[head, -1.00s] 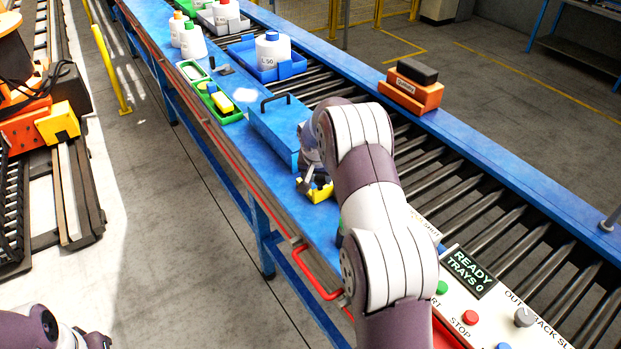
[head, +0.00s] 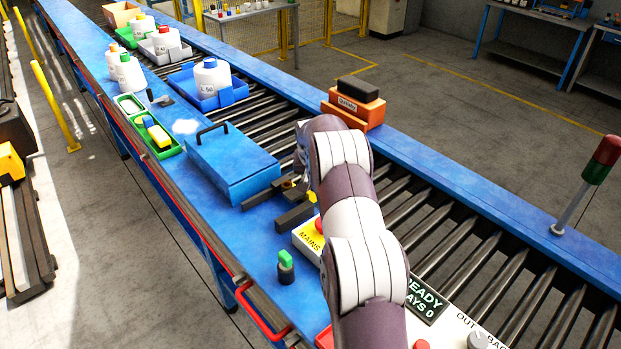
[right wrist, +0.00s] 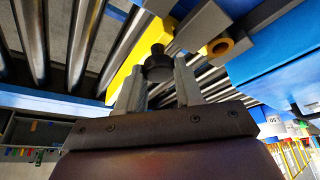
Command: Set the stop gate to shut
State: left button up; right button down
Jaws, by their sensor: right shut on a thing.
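In the right wrist view my right gripper (right wrist: 158,78) is shut on a black knob (right wrist: 157,62). A yellow plate (right wrist: 127,72) lies right behind the knob, by the rollers; I take these for the stop gate. A grey bar with a brass-coloured ring (right wrist: 220,47) is just right of them. In the head view my right arm hides most of the gripper and the knob. A dark bar (head: 295,216) shows beside the arm at the conveyor edge. Whether the gate stands open or shut I cannot tell. My left gripper is not in view.
A blue box with a handle (head: 235,165) stands left of my right arm.

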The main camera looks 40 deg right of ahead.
jog(key=c, duration=1)
grip_release()
jog(key=shift+d+r, duration=0.2)
jog(key=shift+r, duration=0.1)
jog(key=shift+c, duration=0.2)
jog(key=shift+o, duration=1.3)
jog(key=shift+s, duration=0.25)
jog(key=shift+a+r, duration=0.1)
jog(key=b+v, duration=0.4)
jog(key=v, duration=0.8)
jog(key=shift+s+r, duration=0.15)
jog(key=shift+r, duration=0.05)
jog(key=shift+a, duration=0.1)
